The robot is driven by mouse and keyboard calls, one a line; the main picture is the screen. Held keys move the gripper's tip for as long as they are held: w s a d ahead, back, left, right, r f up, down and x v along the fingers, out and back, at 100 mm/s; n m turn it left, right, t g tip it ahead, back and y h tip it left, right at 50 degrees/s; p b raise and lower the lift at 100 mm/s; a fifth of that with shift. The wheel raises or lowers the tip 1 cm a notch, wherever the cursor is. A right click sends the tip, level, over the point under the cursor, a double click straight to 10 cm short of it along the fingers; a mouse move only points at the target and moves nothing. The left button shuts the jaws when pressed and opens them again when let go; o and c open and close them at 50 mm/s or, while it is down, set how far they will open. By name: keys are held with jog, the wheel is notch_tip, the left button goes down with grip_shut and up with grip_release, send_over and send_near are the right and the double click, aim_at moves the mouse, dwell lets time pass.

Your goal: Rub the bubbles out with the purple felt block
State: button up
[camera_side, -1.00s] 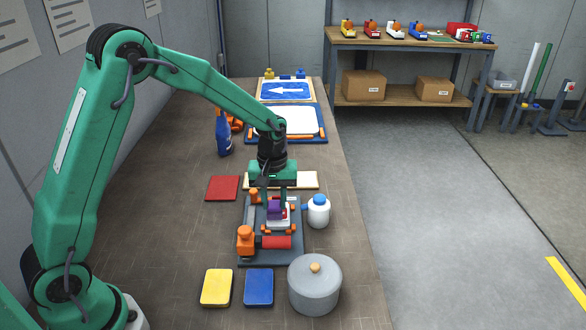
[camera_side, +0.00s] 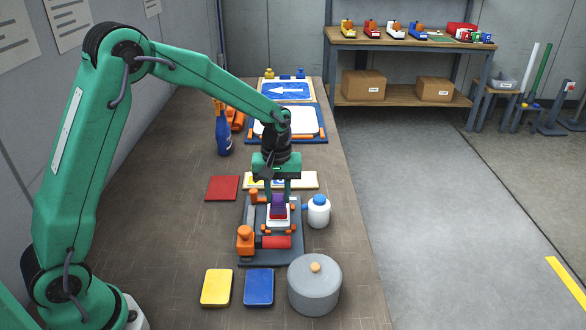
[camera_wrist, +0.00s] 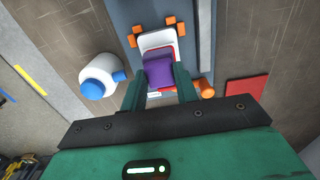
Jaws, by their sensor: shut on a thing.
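My gripper (camera_side: 278,196) is shut on the purple felt block (camera_side: 278,206), with one green finger on each side, as the wrist view also shows (camera_wrist: 158,70). The block is over a small white sign plate with a red border (camera_side: 278,223). In the wrist view the plate (camera_wrist: 157,40) shows beyond the block, which hides part of it. The plate sits between orange clips on a dark grey-blue fixture (camera_side: 285,256). I cannot tell whether the block touches the plate. No bubbles can be made out at this size.
A white bottle with a blue cap (camera_side: 318,212) stands close right of the fixture. A grey lidded pot (camera_side: 315,285), a blue pad (camera_side: 259,287) and a yellow pad (camera_side: 216,287) are in front. A red pad (camera_side: 222,188) and a blue spray bottle (camera_side: 223,135) are at left.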

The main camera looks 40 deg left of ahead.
jog(key=shift+r, duration=1.5)
jog(key=shift+s+a+r+m, duration=0.1)
jog(key=shift+s+r+m, duration=0.4)
jog(key=shift+r+m, duration=0.3)
jog(key=s+r+m, duration=0.5)
jog(key=r+m, duration=0.2)
jog(key=shift+s+a, duration=0.25)
jog(key=shift+w+d+f, duration=0.1)
